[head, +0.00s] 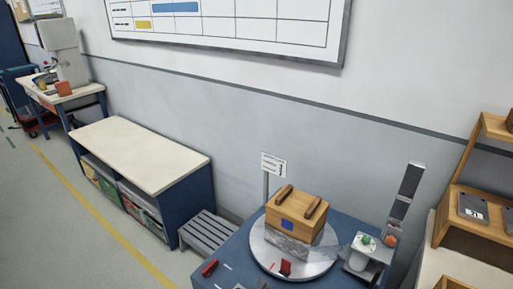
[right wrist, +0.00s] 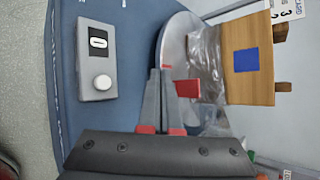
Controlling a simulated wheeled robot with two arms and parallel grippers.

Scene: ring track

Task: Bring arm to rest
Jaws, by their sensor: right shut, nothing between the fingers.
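My right gripper (right wrist: 160,72) shows in the right wrist view, its two dark fingers together with nothing between them. In that view the fingertips overlap the near edge of the round turntable (right wrist: 172,42), and I cannot tell their height above it. I cannot clearly make out this gripper in the head view. A wooden box (head: 283,212) with a blue square stands on the turntable (head: 262,254), clear film around its lower part; the box (right wrist: 250,90) also shows in the right wrist view. My left gripper does not show.
A grey control box (right wrist: 97,85) with a white knob lies beside the turntable. A red piece (right wrist: 187,88) is close to the fingers. A dark upright (head: 410,182) and green and red parts stand right of the box. A wooden rack (head: 450,215) is farther right.

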